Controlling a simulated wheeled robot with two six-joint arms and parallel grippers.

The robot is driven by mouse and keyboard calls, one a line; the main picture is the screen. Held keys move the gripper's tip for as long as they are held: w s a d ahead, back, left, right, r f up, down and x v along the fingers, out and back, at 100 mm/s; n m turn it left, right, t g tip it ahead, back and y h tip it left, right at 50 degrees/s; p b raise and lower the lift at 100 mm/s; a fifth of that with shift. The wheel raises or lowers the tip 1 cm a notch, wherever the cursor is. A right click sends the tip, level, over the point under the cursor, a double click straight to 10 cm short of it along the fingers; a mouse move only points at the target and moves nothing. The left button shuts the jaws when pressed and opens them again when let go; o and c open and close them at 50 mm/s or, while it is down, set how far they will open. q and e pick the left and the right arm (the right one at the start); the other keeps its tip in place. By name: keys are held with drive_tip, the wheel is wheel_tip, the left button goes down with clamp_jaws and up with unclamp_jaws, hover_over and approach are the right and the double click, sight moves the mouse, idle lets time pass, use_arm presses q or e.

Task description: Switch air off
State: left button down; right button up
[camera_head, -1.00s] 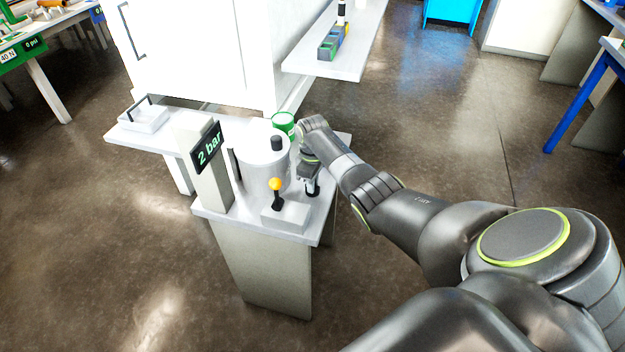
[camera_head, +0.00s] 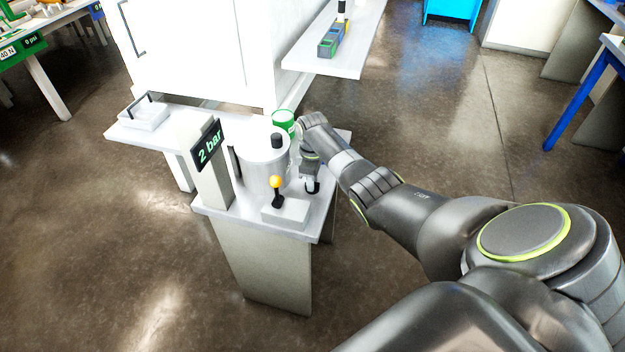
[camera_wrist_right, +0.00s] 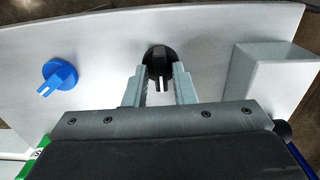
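My right gripper (camera_head: 312,187) points down over the right side of the small bench, beside the pressure pot (camera_head: 264,165). In the right wrist view its two fingers (camera_wrist_right: 158,80) are apart, one on each side of a black knob (camera_wrist_right: 158,55). I see gaps between the fingers and the knob's handle. A blue knob (camera_wrist_right: 60,77) sits to the left of it. I cannot read any label saying which control is the air. A display (camera_head: 207,147) reads 2 bar. A lever with an orange ball (camera_head: 275,182) stands upright on a white box (camera_head: 287,213). My left gripper is out of view.
The box also shows close to the right finger in the wrist view (camera_wrist_right: 272,75). A green can (camera_head: 283,121) stands behind the pot. A white tray (camera_head: 143,116) sits at the bench's left end. A white cabinet (camera_head: 195,55) stands behind the bench.

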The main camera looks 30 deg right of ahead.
drive_tip(key=shift+o, duration=0.7)
drive_tip(key=shift+r, duration=0.5)
wheel_tip(320, 180, up, 16)
drive_tip(key=shift+r, duration=0.2)
drive_tip(key=shift+f, duration=0.1)
